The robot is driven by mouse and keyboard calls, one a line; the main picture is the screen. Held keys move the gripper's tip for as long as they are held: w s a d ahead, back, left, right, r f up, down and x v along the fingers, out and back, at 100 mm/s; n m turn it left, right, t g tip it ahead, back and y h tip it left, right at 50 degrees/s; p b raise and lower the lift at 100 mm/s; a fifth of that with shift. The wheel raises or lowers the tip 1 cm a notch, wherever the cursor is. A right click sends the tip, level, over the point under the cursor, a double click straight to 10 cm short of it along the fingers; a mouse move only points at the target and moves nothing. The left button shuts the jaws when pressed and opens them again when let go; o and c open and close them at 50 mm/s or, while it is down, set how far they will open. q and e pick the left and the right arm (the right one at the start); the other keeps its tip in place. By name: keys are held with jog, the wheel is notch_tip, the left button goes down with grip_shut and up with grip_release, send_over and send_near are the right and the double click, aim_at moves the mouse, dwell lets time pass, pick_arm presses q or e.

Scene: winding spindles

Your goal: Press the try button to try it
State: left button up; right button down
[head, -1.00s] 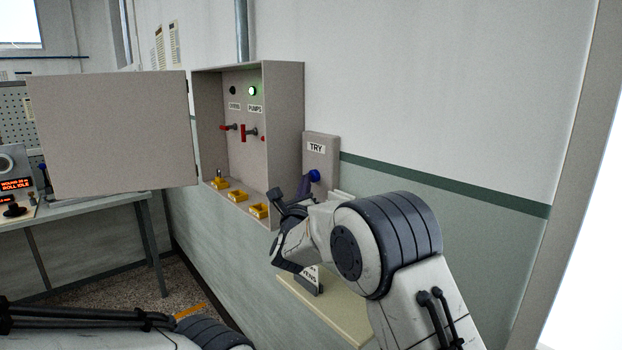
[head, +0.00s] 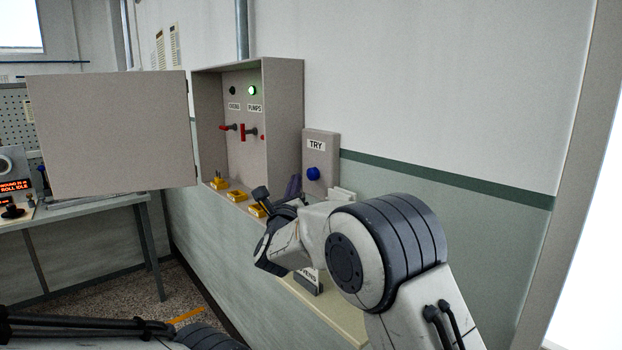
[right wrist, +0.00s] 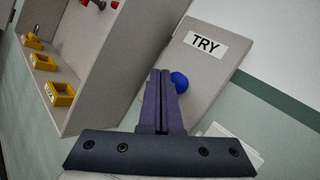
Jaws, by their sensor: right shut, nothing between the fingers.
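The try button is a blue round knob (head: 313,173) on a grey box labelled TRY (head: 321,150), fixed to the wall right of the open cabinet. In the right wrist view the blue button (right wrist: 180,82) shows just right of the fingertips, partly hidden by them. My right gripper (head: 294,184) is shut and empty, with its dark purple fingers left of and slightly below the button in the head view. The fingers also show in the right wrist view (right wrist: 160,75), pressed together. Contact with the button cannot be told. My left gripper is not in view.
An open cabinet (head: 284,120) holds red-handled switches, a lit green lamp (head: 252,90) above PUMPS and several yellow holders along its bottom. Its door (head: 110,135) swings out left. A cream shelf (head: 340,318) lies below my right arm. A bench (head: 90,206) stands at left.

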jog(key=s+a+b, duration=0.1)
jog(key=s+a, duration=0.1)
jog(key=a, duration=0.1)
jog(key=shift+b, duration=0.35)
dwell(0.3)
